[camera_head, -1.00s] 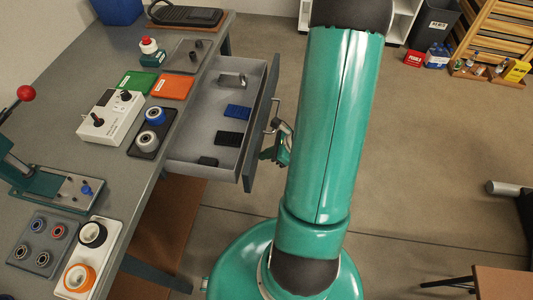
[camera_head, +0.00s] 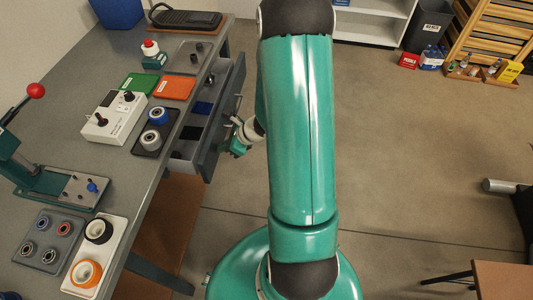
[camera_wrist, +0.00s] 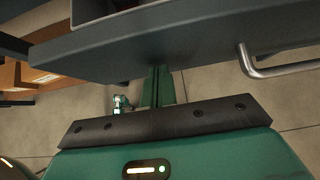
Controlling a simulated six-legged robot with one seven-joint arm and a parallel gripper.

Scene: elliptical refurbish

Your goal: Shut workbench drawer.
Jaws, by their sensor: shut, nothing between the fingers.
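The workbench drawer (camera_head: 213,146) is grey and sticks out a short way from under the right side of the workbench (camera_head: 152,182). Blue and black items show inside it, partly hidden by the bench top. My gripper (camera_head: 236,138) is at the outer side of the drawer front, beside the handle. In the wrist view, the drawer front (camera_wrist: 190,42) crosses the top, with its metal handle (camera_wrist: 275,68) to the right. The shut green fingers (camera_wrist: 158,82) reach the drawer front left of the handle and look to be touching it. They hold nothing.
Bearing trays (camera_head: 95,258), a grey-white control box (camera_head: 113,117) and a green press (camera_head: 40,180) stand on the bench. The floor right of my arm is mostly open. A brown table (camera_head: 503,280) is at the lower right.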

